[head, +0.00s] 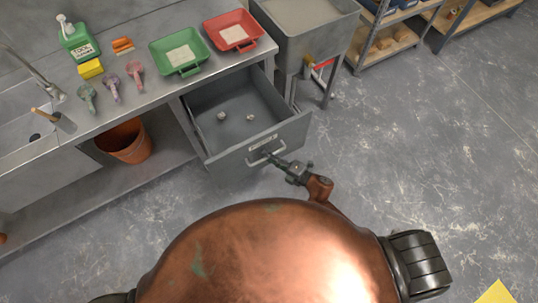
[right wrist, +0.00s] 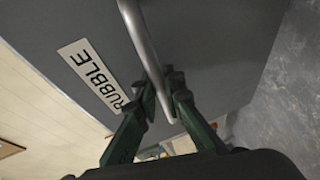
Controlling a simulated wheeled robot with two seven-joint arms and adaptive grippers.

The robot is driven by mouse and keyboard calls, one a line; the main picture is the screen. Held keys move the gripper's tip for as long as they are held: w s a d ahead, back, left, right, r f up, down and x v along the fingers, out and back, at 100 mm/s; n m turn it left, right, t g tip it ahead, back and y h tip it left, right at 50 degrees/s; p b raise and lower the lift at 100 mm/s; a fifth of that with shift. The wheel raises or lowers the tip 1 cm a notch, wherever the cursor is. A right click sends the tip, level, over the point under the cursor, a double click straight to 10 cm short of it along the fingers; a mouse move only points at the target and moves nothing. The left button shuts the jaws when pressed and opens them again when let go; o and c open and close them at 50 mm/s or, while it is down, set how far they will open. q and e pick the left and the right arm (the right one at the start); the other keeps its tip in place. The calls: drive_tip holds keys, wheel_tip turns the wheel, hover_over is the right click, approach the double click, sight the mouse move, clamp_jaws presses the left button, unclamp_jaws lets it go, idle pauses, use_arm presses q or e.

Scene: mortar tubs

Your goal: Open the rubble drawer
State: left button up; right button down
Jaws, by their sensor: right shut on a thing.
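The grey rubble drawer (head: 262,138) under the counter is pulled out and open in the head view. Two small pale lumps lie on its floor. Its front carries a white RUBBLE label, readable in the right wrist view (right wrist: 92,75). A metal bar handle (head: 268,156) is fixed to the front. My right gripper (head: 277,160) is at this handle, and in the right wrist view its fingers (right wrist: 165,98) are shut around the bar handle (right wrist: 142,45). My left gripper is not in view.
The metal counter (head: 135,95) holds a green tray (head: 180,52), a red tray (head: 233,32), a green bottle (head: 78,40), a yellow sponge (head: 90,69) and several scoops. A terracotta pot (head: 125,141) stands on the lower shelf.

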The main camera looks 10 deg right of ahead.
drive_tip(key=c, duration=2.3)
unclamp_jaws()
drive_tip(key=v, duration=1.2)
drive_tip(key=s+d+f+m+g+h, duration=0.1)
drive_tip(key=s+d+f+m+h, duration=0.2)
drive_tip(key=d+f+m, duration=0.5)
drive_tip(key=s+d+f+m+g+h, duration=0.1)
drive_tip(key=s+d+f+h, duration=0.2)
drive_tip(key=f, duration=0.8)
drive_tip(key=s+d+f+m+g+h, duration=0.1)
drive_tip(key=s+d+f+m+h, duration=0.15)
drive_tip(key=d+f+m, duration=0.55)
drive_tip(key=s+f+m+g+h, duration=0.2)
drive_tip(key=s+f+g, duration=0.2)
drive_tip(key=s+f, duration=0.95)
drive_tip(key=s+a+f+m+g, duration=0.1)
drive_tip(key=s+f+m+g, duration=0.1)
drive_tip(key=s, duration=0.8)
drive_tip(key=s+a+f+m+g, duration=0.1)
drive_tip(key=s+f+m+g, duration=0.1)
drive_tip(key=s, duration=0.7)
wheel_tip(320, 180, down, 2)
drive_tip(key=shift+s+a+f+m, duration=0.1)
drive_tip(key=shift+s+a+m, duration=0.2)
drive_tip(key=shift+s+m, duration=0.15)
